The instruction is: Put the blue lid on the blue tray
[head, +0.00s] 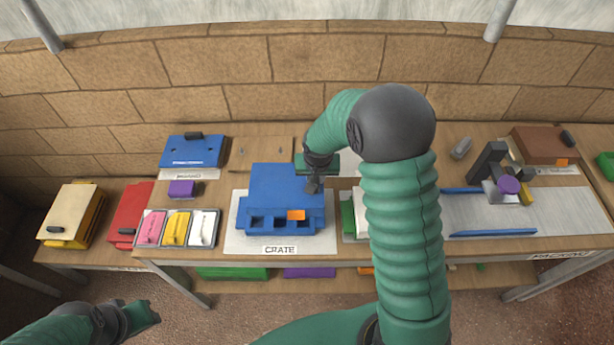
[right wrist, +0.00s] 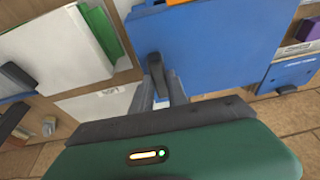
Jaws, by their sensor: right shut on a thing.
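The blue tray (head: 284,244) sits on a white mat marked CRATE. Its front row of square pockets shows, one with an orange piece (head: 296,215) in it. A flat blue panel, which looks like the blue lid (head: 275,180), covers its back part in the head view. I cannot tell whether lid and tray touch. My right gripper (head: 313,185) is shut at the lid's right edge. In the right wrist view, the lid (right wrist: 225,45) fills the upper middle beside the fingers (right wrist: 162,88). My left gripper (head: 140,314) is low at the left, empty, its jaws unclear.
Another blue piece (head: 192,152) with a dark handle lies behind left. Pink, yellow and white pieces (head: 178,228) stand in trays left of the mat. Green and white panels (head: 348,215) are to the right. Blue bars (head: 490,233) lie on the right mat.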

